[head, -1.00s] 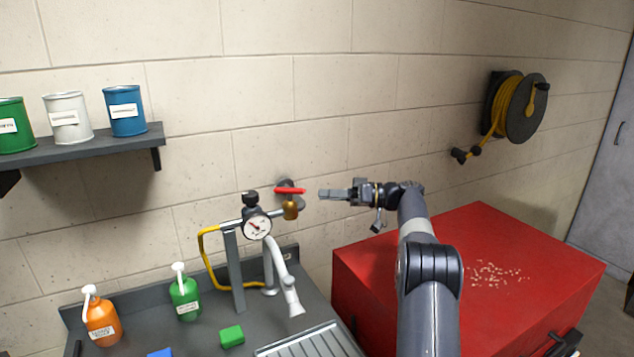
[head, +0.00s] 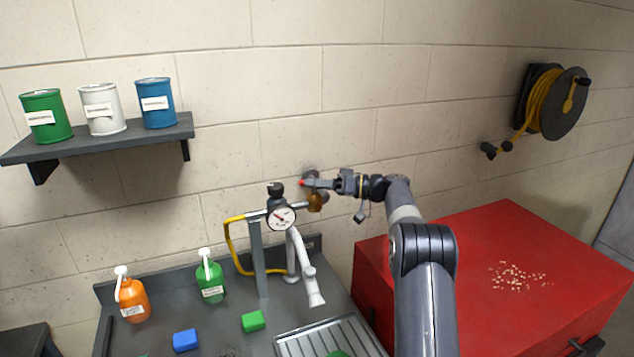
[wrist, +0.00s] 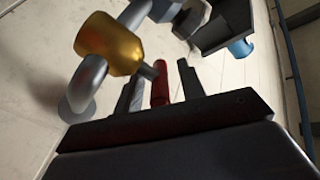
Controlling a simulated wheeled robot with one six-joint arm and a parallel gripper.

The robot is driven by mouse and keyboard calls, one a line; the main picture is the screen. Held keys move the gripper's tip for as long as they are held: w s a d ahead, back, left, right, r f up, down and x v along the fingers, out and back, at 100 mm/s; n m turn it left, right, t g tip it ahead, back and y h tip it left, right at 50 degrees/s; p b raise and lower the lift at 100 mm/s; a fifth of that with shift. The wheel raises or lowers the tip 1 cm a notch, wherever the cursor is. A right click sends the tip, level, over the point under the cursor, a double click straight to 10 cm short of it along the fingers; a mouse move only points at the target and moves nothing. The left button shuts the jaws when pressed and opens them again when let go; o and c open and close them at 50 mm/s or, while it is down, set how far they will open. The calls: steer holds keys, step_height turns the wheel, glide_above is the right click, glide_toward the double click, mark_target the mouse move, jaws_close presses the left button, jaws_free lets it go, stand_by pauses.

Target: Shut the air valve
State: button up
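The air valve is on the wall side of the pipe; its brass body (head: 315,202) shows below my gripper. Only the tip of its red lever (head: 301,183) shows in the head view; my gripper hides the rest. My gripper (head: 312,183) reaches in from the right at the lever. In the wrist view, the red lever (wrist: 160,85) lies between the two spread fingers of my gripper (wrist: 160,92), with a gap visible on each side. The brass body also shows there (wrist: 108,44), just beyond the left finger.
A pressure gauge (head: 281,217) and yellow hose (head: 229,240) are just left of the valve. A red cabinet (head: 480,255) is on the right.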

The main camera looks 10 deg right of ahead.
steer(key=shift+c, duration=0.6)
steer(key=shift+w+f, duration=0.1)
jaws_close()
